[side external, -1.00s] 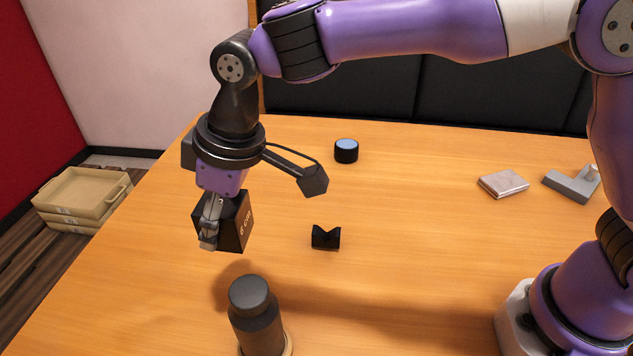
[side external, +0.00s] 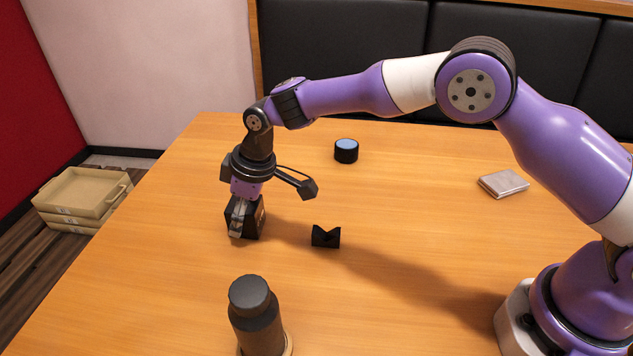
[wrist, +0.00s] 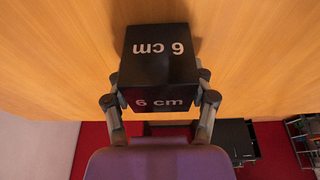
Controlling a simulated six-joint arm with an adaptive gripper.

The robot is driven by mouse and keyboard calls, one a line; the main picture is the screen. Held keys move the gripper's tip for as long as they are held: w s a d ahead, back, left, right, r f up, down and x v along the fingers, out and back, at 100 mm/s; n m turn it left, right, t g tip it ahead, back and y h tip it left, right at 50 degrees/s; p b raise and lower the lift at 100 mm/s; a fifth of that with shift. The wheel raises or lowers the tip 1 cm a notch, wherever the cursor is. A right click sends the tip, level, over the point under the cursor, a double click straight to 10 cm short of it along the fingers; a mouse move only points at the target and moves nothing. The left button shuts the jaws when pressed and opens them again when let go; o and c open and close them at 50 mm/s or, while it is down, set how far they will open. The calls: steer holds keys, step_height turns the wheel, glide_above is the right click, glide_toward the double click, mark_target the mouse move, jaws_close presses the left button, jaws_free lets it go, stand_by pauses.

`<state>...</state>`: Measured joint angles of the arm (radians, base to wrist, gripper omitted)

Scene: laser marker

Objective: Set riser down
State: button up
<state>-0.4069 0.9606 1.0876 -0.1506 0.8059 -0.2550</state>
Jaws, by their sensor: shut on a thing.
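The riser is a black block marked "6 cm" (side external: 259,219), upright at the left part of the table, at or very near the tabletop; I cannot tell whether it touches. My gripper (side external: 237,230) points down and is shut on it. In the wrist view the riser (wrist: 160,62) sits between the two fingers of my gripper (wrist: 158,100), with "6 cm" showing on two of its faces. The fingertips are partly hidden by the riser.
A small black V-notched block (side external: 326,237) stands to the right of the riser. A dark bottle (side external: 257,318) stands in front. A round black puck with a blue top (side external: 346,151) and a silver flat box (side external: 503,183) lie farther back. Trays (side external: 80,192) stand beyond the left edge.

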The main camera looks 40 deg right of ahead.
steer(key=shift+f, duration=0.15)
steer(key=o, duration=1.4)
steer(key=shift+o, duration=0.2)
